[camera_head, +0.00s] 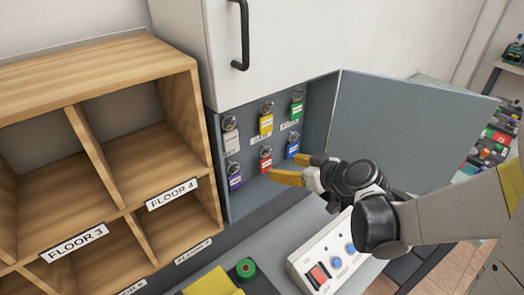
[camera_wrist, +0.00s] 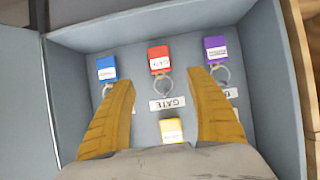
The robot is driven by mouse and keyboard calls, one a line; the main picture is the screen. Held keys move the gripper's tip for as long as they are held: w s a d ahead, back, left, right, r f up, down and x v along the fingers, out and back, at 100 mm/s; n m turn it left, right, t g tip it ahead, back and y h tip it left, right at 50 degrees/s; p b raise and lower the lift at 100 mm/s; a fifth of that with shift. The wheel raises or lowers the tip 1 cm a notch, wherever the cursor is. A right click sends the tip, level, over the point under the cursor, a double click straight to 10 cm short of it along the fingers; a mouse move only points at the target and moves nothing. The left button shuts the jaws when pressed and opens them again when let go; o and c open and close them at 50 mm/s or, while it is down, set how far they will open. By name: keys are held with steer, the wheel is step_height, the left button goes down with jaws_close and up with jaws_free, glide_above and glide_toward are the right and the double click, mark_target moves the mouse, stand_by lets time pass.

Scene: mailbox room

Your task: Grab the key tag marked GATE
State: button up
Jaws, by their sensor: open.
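The red key tag (camera_head: 265,160) hangs in the lower row inside the open grey key cabinet (camera_head: 328,100). In the wrist view the red tag (camera_wrist: 159,54) has a white label reading GATE upside down, and a GATE plate (camera_wrist: 167,103) sits by its ring. My gripper (camera_head: 287,168) is open, with its yellow fingers pointing into the cabinet just in front of the lower row. In the wrist view my gripper (camera_wrist: 161,78) has its fingers spread to either side of the red tag's ring. The fingers hold nothing; contact with the tag is not visible.
A blue tag (camera_head: 292,149) and a purple tag (camera_head: 235,179) flank the red one. Yellow (camera_head: 266,124), green (camera_head: 297,110) and white (camera_head: 231,143) tags hang above. The open door (camera_head: 400,130) stands right, wooden cubbies (camera_head: 180,110) left, a switch panel (camera_head: 325,255) below.

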mark_target(267, 162)
steer(key=b+x, duration=0.1)
steer(key=x, duration=0.4)
steer(key=shift+w+f+b, duration=0.1)
steer(key=shift+b, duration=0.25)
steer(key=b+x, duration=0.2)
steer(key=x, duration=0.3)
steer(key=shift+w+a, duration=0.15)
steer(key=shift+r, duration=0.25)
steer(key=shift+c, duration=0.9)
steer(key=c, duration=0.9)
